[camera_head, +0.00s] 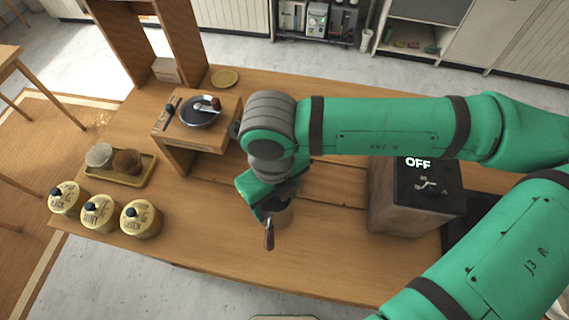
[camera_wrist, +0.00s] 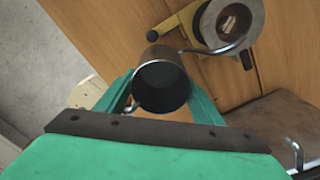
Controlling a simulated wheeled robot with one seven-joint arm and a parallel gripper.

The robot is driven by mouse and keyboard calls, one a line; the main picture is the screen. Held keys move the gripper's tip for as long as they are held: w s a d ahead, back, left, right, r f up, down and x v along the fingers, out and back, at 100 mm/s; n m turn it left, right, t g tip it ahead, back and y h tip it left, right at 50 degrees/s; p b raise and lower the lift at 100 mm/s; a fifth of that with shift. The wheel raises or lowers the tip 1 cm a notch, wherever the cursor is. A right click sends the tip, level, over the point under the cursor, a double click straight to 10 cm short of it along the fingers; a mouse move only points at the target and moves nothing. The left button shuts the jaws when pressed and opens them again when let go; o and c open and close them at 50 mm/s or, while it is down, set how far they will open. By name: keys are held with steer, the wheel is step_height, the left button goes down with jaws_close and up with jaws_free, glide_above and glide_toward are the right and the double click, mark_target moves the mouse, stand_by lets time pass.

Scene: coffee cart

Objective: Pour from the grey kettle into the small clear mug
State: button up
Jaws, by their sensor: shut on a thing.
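The grey kettle (camera_wrist: 162,86) is between my two green fingers in the wrist view, with its dark round opening toward the camera. Its thin curved spout (camera_wrist: 222,50) reaches right, to the near edge of a round grey-rimmed vessel (camera_wrist: 204,24) with pale contents. I cannot tell whether this vessel is the small clear mug; no other mug is clear to see. My gripper (camera_head: 278,200) is shut on the kettle over the middle of the table in the head view. My arm hides much of that area. A dark, narrow handle-like piece (camera_head: 269,235) shows below the gripper.
A dark box marked OFF (camera_head: 427,190) stands right of my gripper. Three yellow-lidded jars (camera_head: 140,218) and a tray (camera_head: 140,180) with two round items are at the left. A raised wooden stand (camera_head: 185,135) holds a dark plate. The table's front middle is bare.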

steer(key=shift+r, duration=0.1)
steer(key=shift+r, duration=2.4)
